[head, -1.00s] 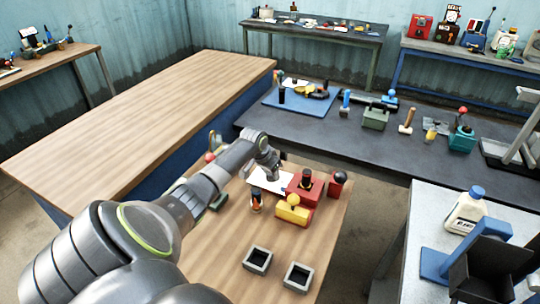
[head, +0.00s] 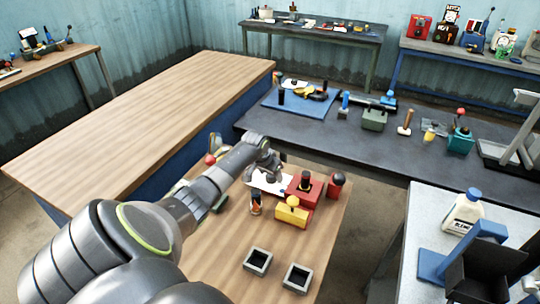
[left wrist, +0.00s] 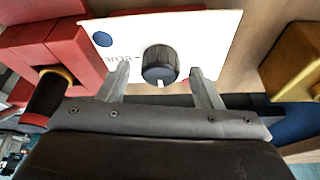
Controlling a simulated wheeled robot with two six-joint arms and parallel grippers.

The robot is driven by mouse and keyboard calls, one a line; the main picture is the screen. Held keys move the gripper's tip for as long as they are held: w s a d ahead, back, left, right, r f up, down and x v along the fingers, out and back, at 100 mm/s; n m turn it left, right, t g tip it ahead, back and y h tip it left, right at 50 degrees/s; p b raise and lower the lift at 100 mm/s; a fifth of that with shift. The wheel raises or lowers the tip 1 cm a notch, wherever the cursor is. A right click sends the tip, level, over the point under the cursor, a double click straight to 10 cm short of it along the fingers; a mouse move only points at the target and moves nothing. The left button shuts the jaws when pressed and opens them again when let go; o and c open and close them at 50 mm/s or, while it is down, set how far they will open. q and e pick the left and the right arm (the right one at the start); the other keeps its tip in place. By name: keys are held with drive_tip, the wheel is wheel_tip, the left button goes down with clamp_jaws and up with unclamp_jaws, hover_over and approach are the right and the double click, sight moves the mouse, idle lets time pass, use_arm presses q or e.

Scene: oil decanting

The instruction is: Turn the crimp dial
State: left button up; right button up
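The crimp dial (left wrist: 160,65) is a dark round knob with a light pointer mark, on a white panel (left wrist: 215,38) with a blue dot and partly covered printing. My left gripper (left wrist: 163,76) is open in the left wrist view, with one finger on each side of the dial and a visible gap on both sides. In the head view my left gripper (head: 268,172) is low over the white panel (head: 262,187), and hides part of it.
A red block (head: 305,188) with a black knob, a yellow block (head: 291,215) and a small dark-and-orange item (head: 256,203) stand close by. Two grey square cups (head: 257,261) (head: 297,278) are at the wooden table's front.

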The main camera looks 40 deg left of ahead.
use_arm(q)
drive_tip(key=a+b+v, duration=0.1)
drive_tip(key=v, duration=1.6)
drive_tip(key=shift+d+r+b, duration=0.25)
drive_tip(key=shift+d+b, duration=0.15)
drive_tip(key=shift+d, duration=0.1)
drive_tip(key=shift+f, duration=0.1)
